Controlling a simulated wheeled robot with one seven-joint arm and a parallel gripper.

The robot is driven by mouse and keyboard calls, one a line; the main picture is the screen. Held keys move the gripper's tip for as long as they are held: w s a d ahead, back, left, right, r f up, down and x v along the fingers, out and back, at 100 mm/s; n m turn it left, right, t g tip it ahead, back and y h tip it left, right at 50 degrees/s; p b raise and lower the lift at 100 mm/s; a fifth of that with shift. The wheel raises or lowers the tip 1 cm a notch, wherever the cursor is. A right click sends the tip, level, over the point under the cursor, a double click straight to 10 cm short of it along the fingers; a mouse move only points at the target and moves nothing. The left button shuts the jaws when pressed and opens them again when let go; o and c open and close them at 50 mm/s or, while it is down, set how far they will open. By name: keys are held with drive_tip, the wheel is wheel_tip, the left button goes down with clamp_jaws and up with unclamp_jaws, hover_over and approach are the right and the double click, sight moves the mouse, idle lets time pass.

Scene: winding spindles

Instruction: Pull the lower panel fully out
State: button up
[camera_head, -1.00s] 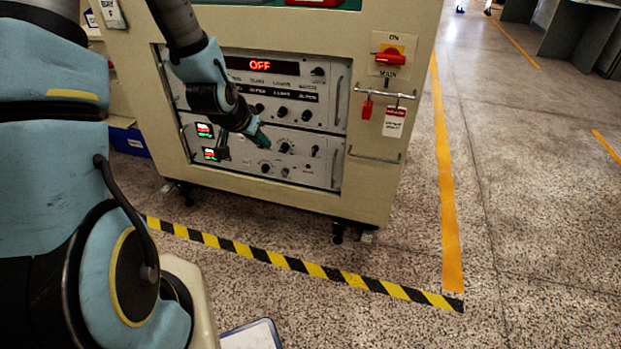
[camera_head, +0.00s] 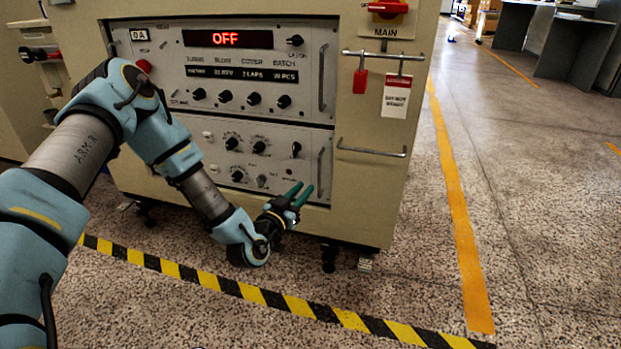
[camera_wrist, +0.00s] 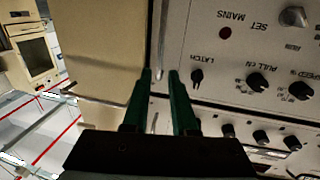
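The lower panel (camera_head: 222,135) is a light grey front with knobs, set in the beige cabinet below a similar upper panel with a red OFF display. It looks flush with the cabinet. Its upright metal handle (camera_head: 321,168) is at its right end. My gripper (camera_head: 300,195) is open in front of the panel's lower right corner, its two green fingers apart. In the wrist view, upside down, the fingers (camera_wrist: 160,74) point at the panel's handle side, next to the LATCH knob (camera_wrist: 196,77). A thin bright bar shows between them; I cannot tell whether they reach around it.
A horizontal metal rail (camera_head: 372,152) sticks out of the cabinet right of the panel. Striped tape (camera_head: 270,298) marks the floor in front. Floor to the right is clear.

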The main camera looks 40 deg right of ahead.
sight(319, 173)
drive_tip(key=b+x, duration=0.2)
drive_tip(key=x, duration=0.8)
drive_tip(key=shift+w+d+b, duration=0.1)
drive_tip(key=shift+d+b, duration=0.05)
drive_tip(key=shift+b, duration=0.25)
clamp_jaws()
idle(0.9)
